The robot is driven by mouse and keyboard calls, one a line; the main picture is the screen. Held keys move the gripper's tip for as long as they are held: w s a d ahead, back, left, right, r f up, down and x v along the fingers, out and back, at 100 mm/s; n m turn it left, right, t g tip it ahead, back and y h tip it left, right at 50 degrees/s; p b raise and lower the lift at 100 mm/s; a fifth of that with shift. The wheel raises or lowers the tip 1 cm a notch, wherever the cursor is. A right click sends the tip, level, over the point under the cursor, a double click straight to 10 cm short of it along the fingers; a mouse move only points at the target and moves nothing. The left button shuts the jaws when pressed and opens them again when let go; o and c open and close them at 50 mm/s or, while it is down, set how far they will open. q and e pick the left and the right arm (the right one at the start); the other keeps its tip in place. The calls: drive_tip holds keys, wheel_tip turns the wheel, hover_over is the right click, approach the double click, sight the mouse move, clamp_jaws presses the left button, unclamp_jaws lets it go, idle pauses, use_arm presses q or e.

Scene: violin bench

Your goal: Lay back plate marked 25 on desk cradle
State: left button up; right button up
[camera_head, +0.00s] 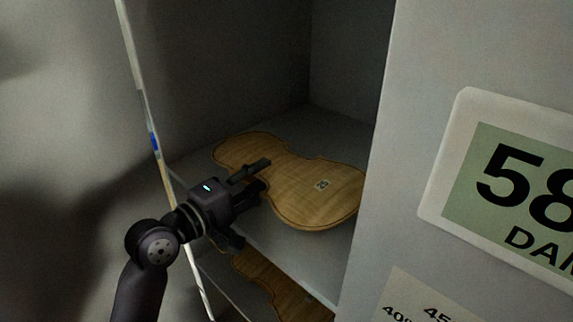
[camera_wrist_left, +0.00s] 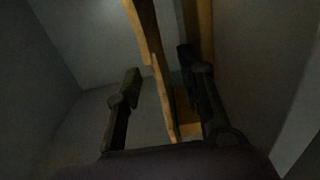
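A wooden violin back plate (camera_head: 300,201) lies flat on the upper shelf of a grey cabinet in the head view. Its small label (camera_head: 322,185) is turned sideways and seems to read 25. My left gripper (camera_head: 254,200) is at the plate's near edge by the waist, one finger above plate level and one below. In the left wrist view the gripper (camera_wrist_left: 160,90) is open, with the plate's thin edge (camera_wrist_left: 152,45) between the fingers and gaps visible. The desk cradle and my right gripper are not in view.
A second wooden plate (camera_head: 283,291) lies on the shelf below. The cabinet's side wall (camera_head: 400,190) stands close on the right, with a large sign (camera_head: 515,185) showing 58. A thin pale upright edge (camera_head: 146,115) runs along the left of the opening.

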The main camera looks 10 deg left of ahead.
sight(267, 172)
use_arm(q)
drive_tip(key=x, duration=0.1)
drive_tip(key=p+x, duration=0.1)
drive_tip(key=x, duration=0.1)
drive_tip(key=p+x, duration=0.1)
drive_tip(key=shift+w+d+r, duration=0.2)
drive_tip(key=shift+d+r, duration=0.1)
drive_tip(key=shift+d, duration=0.05)
drive_tip(key=shift+w+f, duration=0.15)
drive_tip(key=shift+w, duration=0.05)
drive_tip(key=shift+c, duration=0.3)
clamp_jaws()
